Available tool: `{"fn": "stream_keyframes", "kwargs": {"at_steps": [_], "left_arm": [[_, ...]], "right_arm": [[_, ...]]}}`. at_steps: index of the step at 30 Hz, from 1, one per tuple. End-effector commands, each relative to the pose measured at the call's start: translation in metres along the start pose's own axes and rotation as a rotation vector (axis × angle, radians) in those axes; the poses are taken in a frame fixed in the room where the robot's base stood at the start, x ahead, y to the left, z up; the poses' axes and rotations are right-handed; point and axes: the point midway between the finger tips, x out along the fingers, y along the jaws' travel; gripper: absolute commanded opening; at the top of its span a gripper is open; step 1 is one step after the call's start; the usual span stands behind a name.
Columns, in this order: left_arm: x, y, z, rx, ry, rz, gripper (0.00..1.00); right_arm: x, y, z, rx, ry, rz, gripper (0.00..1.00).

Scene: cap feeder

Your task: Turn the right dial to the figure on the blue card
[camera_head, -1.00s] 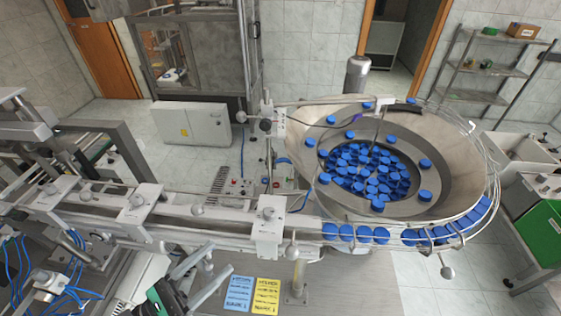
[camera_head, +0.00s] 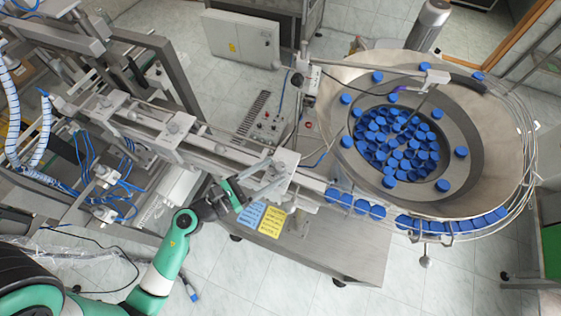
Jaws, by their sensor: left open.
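The blue card (camera_head: 251,216) lies on the grey metal table beside a yellow card; its print is too small to read. My left gripper (camera_head: 254,188) is open over the conveyor's front edge, close to the blue card, with nothing visible between its fingers. It partly covers the area behind the cards. A small control panel (camera_head: 262,128) with red and dark knobs stands behind the conveyor. I cannot tell which knob is the right dial or read any setting. My right gripper is out of view.
The yellow card (camera_head: 272,222) lies right of the blue one. The conveyor rail (camera_head: 205,146) runs between panel and gripper. The feeder bowl (camera_head: 490,150) with blue caps (camera_head: 400,140) fills the right. The table (camera_head: 335,255) is bare right of the cards.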

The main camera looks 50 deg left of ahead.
Motion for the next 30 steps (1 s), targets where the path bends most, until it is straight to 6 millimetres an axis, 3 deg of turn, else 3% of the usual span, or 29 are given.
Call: {"fn": "stream_keyframes", "kwargs": {"at_steps": [6,16,26,27,30], "left_arm": [[0.031,-0.001,0.001,-0.001,-0.001,-0.002,0.66],[0.036,0.0,0.0,-0.001,0.0,0.001,0.64],[0.035,0.0,0.0,-0.001,-0.001,0.001,0.04],[0.035,0.0,0.0,-0.001,-0.001,0.001,0.0],[0.035,0.0,0.0,-0.001,-0.001,0.001,0.0]], "right_arm": [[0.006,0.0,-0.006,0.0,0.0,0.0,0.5],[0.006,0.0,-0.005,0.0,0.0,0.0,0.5],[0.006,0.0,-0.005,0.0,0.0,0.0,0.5],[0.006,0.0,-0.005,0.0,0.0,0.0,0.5],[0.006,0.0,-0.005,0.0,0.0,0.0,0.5]]}}
